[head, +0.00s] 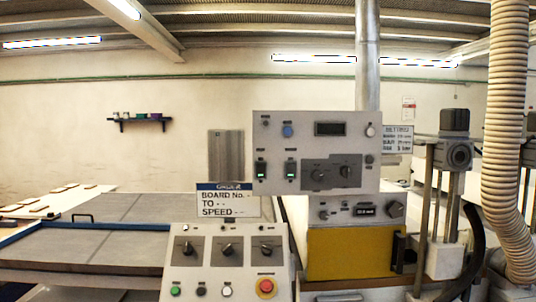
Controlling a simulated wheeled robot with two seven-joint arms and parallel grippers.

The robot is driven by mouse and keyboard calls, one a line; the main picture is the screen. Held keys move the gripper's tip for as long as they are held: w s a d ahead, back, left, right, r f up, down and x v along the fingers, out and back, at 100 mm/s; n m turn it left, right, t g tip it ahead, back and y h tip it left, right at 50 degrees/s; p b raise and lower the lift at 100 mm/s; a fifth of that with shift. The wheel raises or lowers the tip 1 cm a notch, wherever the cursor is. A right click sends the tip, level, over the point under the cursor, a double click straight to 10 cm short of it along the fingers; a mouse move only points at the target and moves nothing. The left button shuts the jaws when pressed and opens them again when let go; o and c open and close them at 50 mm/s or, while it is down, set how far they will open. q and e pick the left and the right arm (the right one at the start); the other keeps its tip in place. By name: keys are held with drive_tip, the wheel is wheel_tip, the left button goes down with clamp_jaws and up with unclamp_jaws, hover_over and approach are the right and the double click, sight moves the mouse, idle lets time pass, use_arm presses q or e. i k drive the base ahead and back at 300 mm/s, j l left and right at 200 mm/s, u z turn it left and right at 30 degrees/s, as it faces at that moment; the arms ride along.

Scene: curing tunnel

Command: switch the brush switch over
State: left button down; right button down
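A pale sloped control panel (210,274) stands at the lower centre with three rotary switches in a row: a left one (187,248), a middle one (227,249) and a right one (265,249). The labels are too small to read, so I cannot tell which is the brush switch. Neither of my grippers is in view.
A red emergency stop (266,286) and several push buttons sit below the rotary switches. A conveyor table (90,249) lies at left. A ribbed hose (503,130) and posts stand at right.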

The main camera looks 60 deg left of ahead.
sight(260, 166)
drive_tip(key=u, duration=1.75)
